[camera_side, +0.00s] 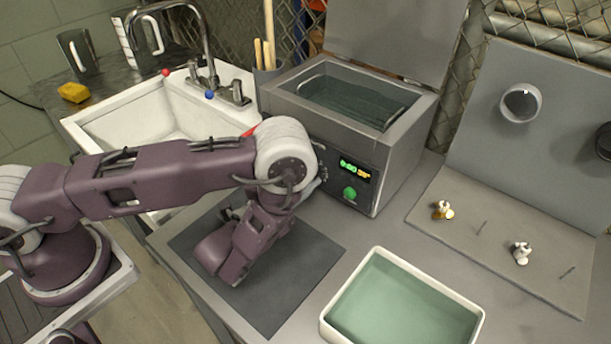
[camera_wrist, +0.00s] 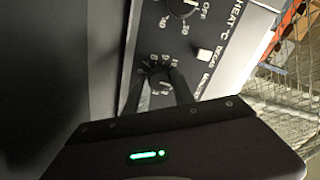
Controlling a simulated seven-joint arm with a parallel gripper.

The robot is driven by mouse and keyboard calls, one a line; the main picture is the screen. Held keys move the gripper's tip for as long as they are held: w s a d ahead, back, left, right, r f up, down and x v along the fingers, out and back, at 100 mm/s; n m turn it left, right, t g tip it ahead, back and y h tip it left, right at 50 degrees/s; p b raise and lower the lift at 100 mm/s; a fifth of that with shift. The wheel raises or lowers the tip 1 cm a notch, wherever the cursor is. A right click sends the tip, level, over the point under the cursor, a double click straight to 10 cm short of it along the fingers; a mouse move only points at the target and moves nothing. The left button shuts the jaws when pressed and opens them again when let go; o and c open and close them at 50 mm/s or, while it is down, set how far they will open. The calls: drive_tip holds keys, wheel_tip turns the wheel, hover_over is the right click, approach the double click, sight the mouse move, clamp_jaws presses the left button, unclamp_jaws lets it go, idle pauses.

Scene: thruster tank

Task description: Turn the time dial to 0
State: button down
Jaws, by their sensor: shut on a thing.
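The ultrasonic tank (camera_side: 340,130) stands on the bench, with its lid raised and liquid and a basket inside. Its front panel has a lit green display (camera_side: 354,170) and a green button (camera_side: 350,194). In the wrist view, the time dial (camera_wrist: 159,78) is a small dark knob with numbers around it, below the heat dial (camera_wrist: 182,6). My gripper (camera_wrist: 158,88) has its two dark fingers on either side of the time dial and is shut on it. In the side view my arm hides the dials and the fingertips. The dial's exact pointer direction is hard to read.
A white tray of greenish liquid (camera_side: 405,305) sits at the front right. A grey stand (camera_side: 500,225) with small parts is at the right. A white sink (camera_side: 160,125) with a tap is behind my arm. A dark mat (camera_side: 300,270) lies below my wrist.

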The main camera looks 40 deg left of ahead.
drive_tip(key=c, duration=1.3)
unclamp_jaws()
drive_tip(key=s, duration=0.7)
drive_tip(key=shift+a, duration=0.1)
drive_tip(key=shift+r, duration=0.15)
